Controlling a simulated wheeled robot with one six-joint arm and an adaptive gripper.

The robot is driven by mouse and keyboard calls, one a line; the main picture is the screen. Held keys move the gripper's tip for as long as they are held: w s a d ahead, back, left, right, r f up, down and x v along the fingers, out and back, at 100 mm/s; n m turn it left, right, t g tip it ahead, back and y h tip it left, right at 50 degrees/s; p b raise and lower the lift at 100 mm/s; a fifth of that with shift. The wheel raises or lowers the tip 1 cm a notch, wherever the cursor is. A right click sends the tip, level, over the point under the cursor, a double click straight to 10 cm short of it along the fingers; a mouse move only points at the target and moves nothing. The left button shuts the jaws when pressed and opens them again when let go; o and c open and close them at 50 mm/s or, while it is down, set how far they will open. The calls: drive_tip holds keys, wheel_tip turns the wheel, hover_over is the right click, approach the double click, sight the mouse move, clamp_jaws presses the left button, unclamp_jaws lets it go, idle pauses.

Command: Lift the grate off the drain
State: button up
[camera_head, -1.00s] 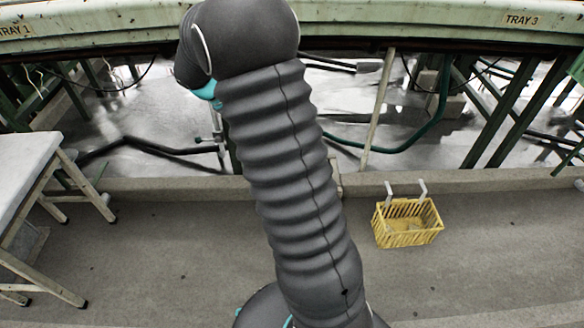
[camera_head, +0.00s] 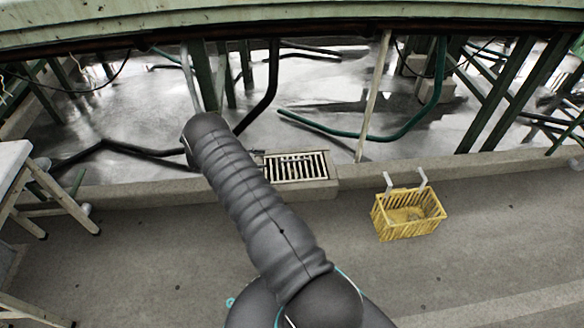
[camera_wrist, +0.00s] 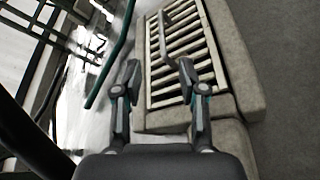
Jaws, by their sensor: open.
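The grate (camera_head: 295,167) is a pale slatted panel lying in the drain's concrete surround (camera_head: 330,182) at the kerb, just right of my arm in the head view. In the wrist view the grate (camera_wrist: 180,50) lies beyond the fingertips, with a raised bar-like handle (camera_wrist: 163,35) near its far left side. The surround (camera_wrist: 238,65) frames it. My gripper (camera_wrist: 160,75) is open and empty, its fingers apart over the near part of the grate and its left edge. The gripper itself is hidden behind my arm in the head view.
A yellow basket (camera_head: 408,214) with two pale hooks stands on the floor right of the drain. Green posts and hoses (camera_head: 430,95) stand over wet floor behind the kerb. A pale table (camera_head: 12,160) is at left.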

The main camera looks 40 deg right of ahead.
drive_tip(key=shift+d+f, duration=0.25)
drive_tip(key=shift+f, duration=0.6)
approach(292, 161)
drive_tip(key=x, duration=0.4)
drive_tip(key=shift+w+d+f, duration=0.1)
drive_tip(key=shift+d+f, duration=0.1)
drive_tip(key=shift+f, duration=0.2)
drive_tip(key=shift+r+x, duration=0.15)
drive_tip(key=shift+x, duration=1.2)
drive_tip(key=shift+r+x, duration=0.1)
drive_tip(key=shift+x, duration=1.25)
clamp_jaws()
drive_tip(key=shift+r, duration=0.1)
